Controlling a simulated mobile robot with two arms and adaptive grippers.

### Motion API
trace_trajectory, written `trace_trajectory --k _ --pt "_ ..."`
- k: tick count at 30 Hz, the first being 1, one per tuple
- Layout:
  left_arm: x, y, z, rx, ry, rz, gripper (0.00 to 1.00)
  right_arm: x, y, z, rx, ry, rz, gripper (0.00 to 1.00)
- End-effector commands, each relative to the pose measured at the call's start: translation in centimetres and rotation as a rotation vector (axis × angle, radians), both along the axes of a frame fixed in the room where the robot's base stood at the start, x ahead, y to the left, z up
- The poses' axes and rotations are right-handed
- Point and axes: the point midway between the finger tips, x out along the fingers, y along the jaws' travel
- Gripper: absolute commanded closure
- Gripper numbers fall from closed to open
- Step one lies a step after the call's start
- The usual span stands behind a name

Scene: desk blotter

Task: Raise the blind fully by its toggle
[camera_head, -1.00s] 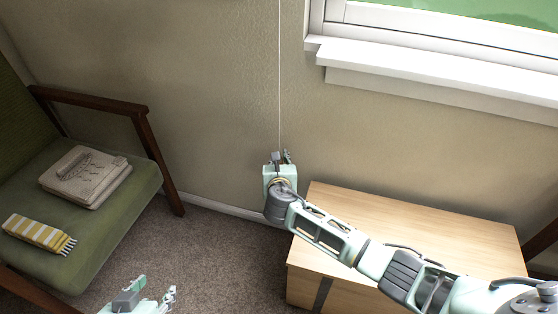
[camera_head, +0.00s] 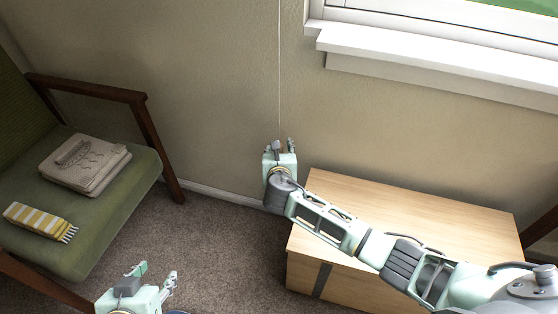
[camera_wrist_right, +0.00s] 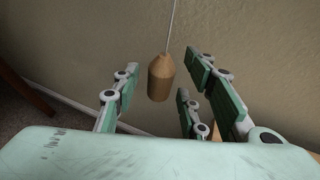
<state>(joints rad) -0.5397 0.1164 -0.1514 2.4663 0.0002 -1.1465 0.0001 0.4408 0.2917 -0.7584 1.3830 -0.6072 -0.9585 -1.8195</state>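The toggle (camera_wrist_right: 161,78) is a small wooden, tapered piece hanging from a thin pale cord (camera_wrist_right: 173,22) in the right wrist view. The cord (camera_head: 279,70) also runs down the wall in the head view to my right gripper (camera_head: 283,146), which hides the toggle there. In the wrist view the right gripper's fingers are spread, with the toggle between them and visible gaps on both sides. My left gripper (camera_head: 153,273) is at the bottom left of the head view, fingers apart and empty, far from the cord. The blind itself is out of view.
A wooden cabinet (camera_head: 420,205) stands by the wall under my right arm. The window sill (camera_head: 430,55) juts out at upper right. Carpet between is clear.

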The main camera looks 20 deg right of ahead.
Motion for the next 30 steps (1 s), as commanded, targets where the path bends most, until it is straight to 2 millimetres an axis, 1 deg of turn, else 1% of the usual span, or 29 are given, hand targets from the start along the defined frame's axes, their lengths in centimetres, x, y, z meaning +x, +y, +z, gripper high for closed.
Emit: trace_trajectory --k 12,16,21,30 --pt "0.0 0.0 0.0 0.000 0.000 0.000 0.60 -6.7 1.9 2.7 0.002 0.002 0.003 0.60" --pt "0.0 0.0 0.0 0.000 0.000 0.000 0.60 -8.3 2.5 3.5 0.002 0.001 0.004 0.60" --pt "0.0 0.0 0.0 0.000 0.000 0.000 0.60 -9.6 2.8 4.0 0.001 0.003 0.002 0.60" --pt "0.0 0.0 0.0 0.000 0.000 0.000 0.60 -9.8 2.8 4.1 0.000 0.002 0.001 0.60"
